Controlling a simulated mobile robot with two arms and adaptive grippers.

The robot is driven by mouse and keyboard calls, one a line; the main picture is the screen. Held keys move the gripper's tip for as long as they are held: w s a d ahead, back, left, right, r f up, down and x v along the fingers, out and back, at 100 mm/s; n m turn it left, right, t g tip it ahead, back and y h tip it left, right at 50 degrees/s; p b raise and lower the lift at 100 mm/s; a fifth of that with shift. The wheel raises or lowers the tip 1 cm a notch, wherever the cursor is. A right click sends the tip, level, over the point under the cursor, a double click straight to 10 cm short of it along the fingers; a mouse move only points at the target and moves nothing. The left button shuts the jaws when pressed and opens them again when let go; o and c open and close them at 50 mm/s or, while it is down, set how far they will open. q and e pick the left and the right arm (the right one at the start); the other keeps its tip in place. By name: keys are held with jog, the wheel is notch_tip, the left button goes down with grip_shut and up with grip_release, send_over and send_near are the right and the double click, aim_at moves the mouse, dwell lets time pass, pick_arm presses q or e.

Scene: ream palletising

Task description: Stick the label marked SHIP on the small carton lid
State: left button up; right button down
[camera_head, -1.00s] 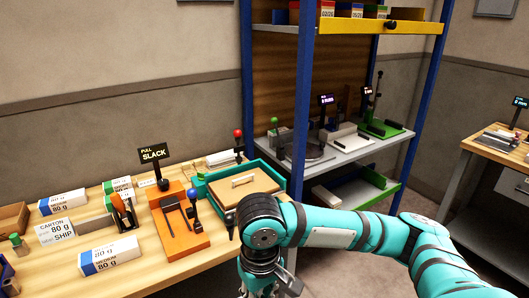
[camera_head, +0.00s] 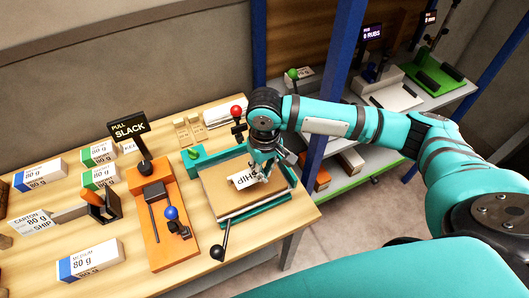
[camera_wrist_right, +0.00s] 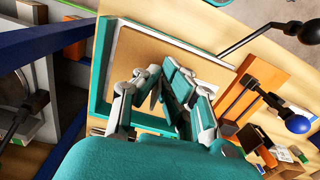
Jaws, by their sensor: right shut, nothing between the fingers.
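The small brown carton lid (camera_head: 222,200) sits in a teal tray-like fixture (camera_head: 272,205) at the right end of the wooden bench. A white label (camera_head: 242,180) with upside-down lettering, of which "HIP" shows, lies over the lid; one end is hidden by my right gripper. My right gripper (camera_head: 264,176) points down at the label, its fingers shut and empty. My left gripper is not in view.
An orange fixture (camera_head: 160,235) with a blue-knobbed lever and a "PULL SLACK" sign (camera_head: 128,126) stands left of the tray. Labelled reams (camera_head: 90,260) and a "CARTON 80 g SHIP" card (camera_head: 34,222) are further left. A blue shelf post (camera_head: 335,90) rises behind my right arm.

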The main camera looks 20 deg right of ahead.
jog(key=shift+s+a, duration=0.1)
jog(key=shift+s, duration=0.1)
jog(key=shift+w, duration=0.2)
jog(key=p, duration=0.2)
jog(key=b, duration=0.2)
send_over(264, 189)
notch_tip(264, 189, down, 4)
jog(key=shift+s+f, duration=0.1)
jog(key=shift+f+b, duration=0.3)
jog(key=shift+f, duration=0.45)
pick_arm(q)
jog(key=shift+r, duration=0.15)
